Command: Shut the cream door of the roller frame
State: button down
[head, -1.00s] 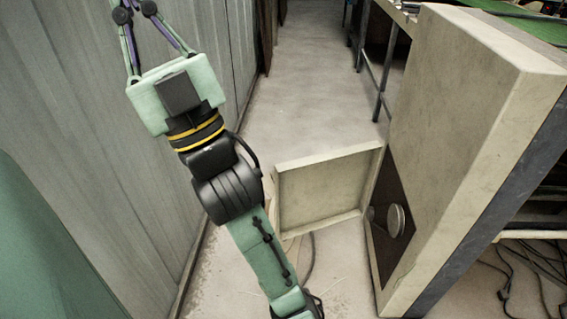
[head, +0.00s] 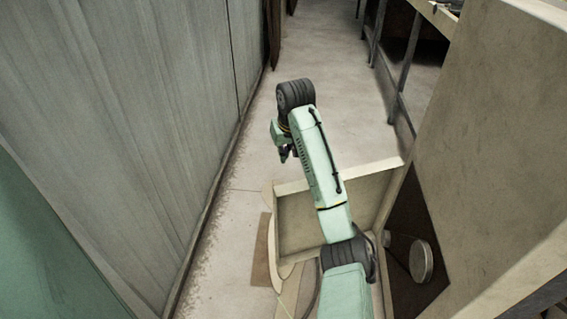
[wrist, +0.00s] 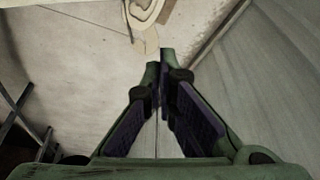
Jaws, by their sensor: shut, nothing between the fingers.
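The cream door (head: 293,222) is a shallow panel with a raised rim, standing open from the side of the roller frame (head: 500,130). It sticks out leftwards over the floor, and my arm hides part of it. The frame's dark opening (head: 408,215) is uncovered, with a round pale metal piece (head: 422,262) in it. My gripper (head: 284,157) hangs pointing down just beyond the door's far left corner, seemingly apart from it. In the wrist view my gripper's fingers (wrist: 160,58) are together and empty. A cream edge (wrist: 30,12) at the top left there may be the door.
A grey corrugated wall (head: 120,120) runs along the left. A floor aisle (head: 325,60) lies clear beyond my gripper. A metal-legged bench (head: 410,60) stands at the back right. A brown flat piece (head: 262,250) and a cable lie on the floor near the door.

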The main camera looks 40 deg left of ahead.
notch_tip(320, 180, down, 8)
jog(key=p, duration=0.1)
jog(key=shift+s+d+f, duration=0.2)
jog(key=shift+s+d, duration=0.1)
jog(key=shift+d, duration=0.05)
jog(key=shift+d, duration=0.15)
dwell(0.4)
